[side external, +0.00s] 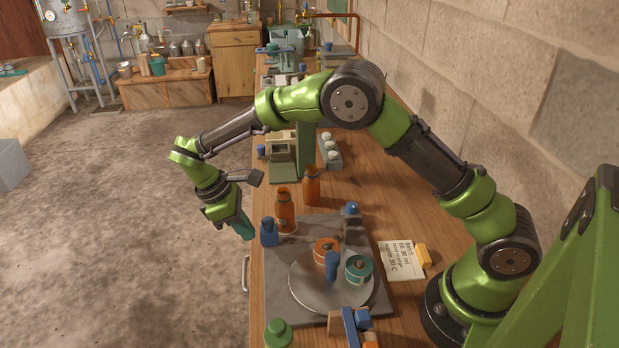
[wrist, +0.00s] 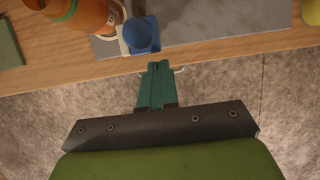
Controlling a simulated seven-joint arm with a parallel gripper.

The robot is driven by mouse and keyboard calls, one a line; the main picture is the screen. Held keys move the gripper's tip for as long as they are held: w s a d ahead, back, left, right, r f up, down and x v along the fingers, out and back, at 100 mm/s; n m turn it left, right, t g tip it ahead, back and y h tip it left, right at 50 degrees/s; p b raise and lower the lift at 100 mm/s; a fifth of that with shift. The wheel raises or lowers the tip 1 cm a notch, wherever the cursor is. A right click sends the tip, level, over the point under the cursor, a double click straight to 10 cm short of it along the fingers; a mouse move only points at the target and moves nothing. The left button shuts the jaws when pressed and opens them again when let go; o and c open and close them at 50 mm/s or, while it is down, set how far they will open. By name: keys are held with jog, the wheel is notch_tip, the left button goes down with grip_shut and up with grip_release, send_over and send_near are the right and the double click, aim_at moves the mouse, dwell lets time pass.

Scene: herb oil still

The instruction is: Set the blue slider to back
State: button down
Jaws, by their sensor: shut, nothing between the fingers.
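My gripper (side external: 243,224) has shut teal fingers, empty, pointing down past the bench's left edge. In the wrist view the shut fingers (wrist: 157,88) point toward a blue block (wrist: 142,35) on a pale base, with a small gap in the picture. In the side view this blue piece (side external: 269,233) stands at the mat's left corner, just right of my fingers. Another blue part (side external: 350,325) sits on a wooden block at the front, partly cut off. I cannot tell for certain which blue part is the slider, nor its setting.
Amber bottles (side external: 285,207) stand behind the near blue piece. A round grey plate (side external: 305,290) carries an orange-topped jar, a teal jar and a blue post. A blue-topped fitting (side external: 351,218) stands at the mat's back. A note (side external: 402,260) lies right. Open floor lies left.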

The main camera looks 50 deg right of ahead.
aim_at(276, 233)
jog(key=shift+s+d, duration=0.15)
jog(key=shift+s, duration=0.05)
jog(key=shift+d, duration=0.1)
jog(key=s+d, duration=0.9)
jog(key=shift+s+d, duration=0.3)
jog(key=shift+s, duration=0.05)
jog(key=shift+f, duration=0.1)
jog(key=shift+w+a, duration=1.5)
jog(key=v, duration=1)
